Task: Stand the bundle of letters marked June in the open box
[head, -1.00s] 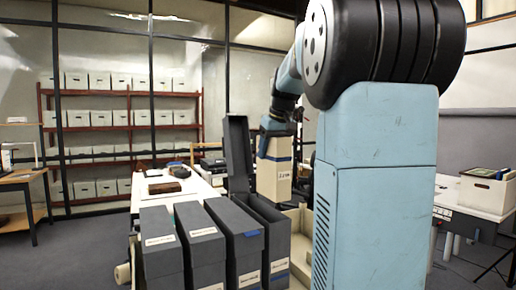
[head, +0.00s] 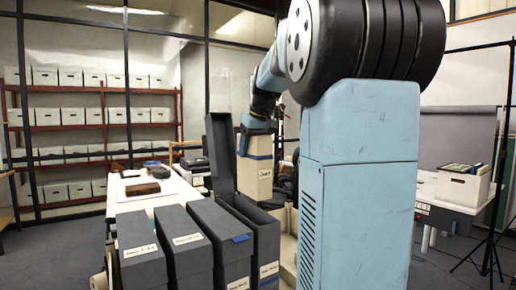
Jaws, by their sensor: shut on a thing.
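The bundle of letters (head: 258,178) is a cream upright block with a blue band and a small white label; its writing is too small to read surely. My gripper (head: 257,130) is shut on its top end and holds it upright. The open box (head: 262,232) is a dark grey, narrow upright box with its lid (head: 221,158) standing raised at the back. The bundle hangs above and behind the right part of the box's opening in the head view; the exact gap between them cannot be told. The inside of the box is mostly hidden.
Several closed grey boxes (head: 187,240) with labels stand in a row left of the open box. A cream tray (head: 289,243) lies to its right, partly hidden by my arm. A white table (head: 178,188) with a brown object (head: 142,188) extends behind.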

